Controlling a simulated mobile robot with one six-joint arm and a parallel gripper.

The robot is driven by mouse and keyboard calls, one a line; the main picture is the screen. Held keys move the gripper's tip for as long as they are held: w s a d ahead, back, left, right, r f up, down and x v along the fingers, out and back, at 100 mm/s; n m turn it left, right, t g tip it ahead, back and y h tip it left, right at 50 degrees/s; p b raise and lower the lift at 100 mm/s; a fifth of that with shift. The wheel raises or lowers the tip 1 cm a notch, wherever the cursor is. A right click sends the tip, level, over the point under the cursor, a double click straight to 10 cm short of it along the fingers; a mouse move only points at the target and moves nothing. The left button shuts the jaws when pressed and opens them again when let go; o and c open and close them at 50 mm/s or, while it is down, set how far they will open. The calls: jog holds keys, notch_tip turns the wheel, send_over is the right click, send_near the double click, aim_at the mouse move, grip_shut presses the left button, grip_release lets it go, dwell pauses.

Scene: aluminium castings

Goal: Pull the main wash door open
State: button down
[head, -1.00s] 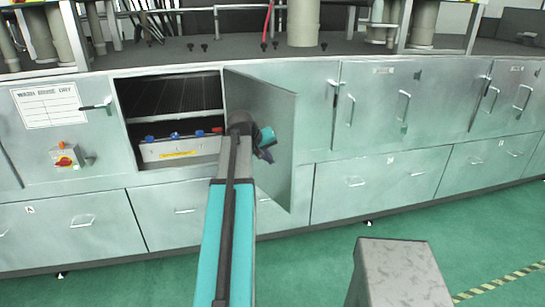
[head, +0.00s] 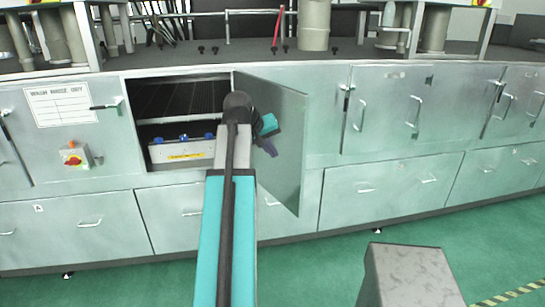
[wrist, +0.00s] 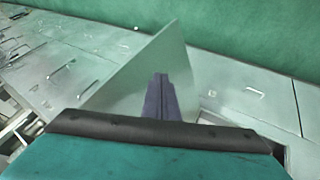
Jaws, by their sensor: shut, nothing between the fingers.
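The main wash door (head: 287,125) is a plain grey metal panel. It stands swung out from the right edge of its opening, at a wide angle to the cabinet front. The face towards me is its inner side. My gripper (head: 269,148) is in front of that face, beside the panel, with its dark fingers together and empty. In the wrist view the closed fingers (wrist: 160,82) overlap the door panel (wrist: 135,72); I cannot tell whether they touch it. The door's handle is hidden.
The opening shows a dark rack and a grey box (head: 182,150) with blue caps. A red switch (head: 73,157) is on the left panel. Closed doors (head: 385,108) and drawers line the right. A grey post (head: 410,275) stands at front right; green floor is clear around it.

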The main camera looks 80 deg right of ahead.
jog(key=shift+a+r, duration=0.4)
jog(key=shift+r, duration=0.05)
dwell(0.4)
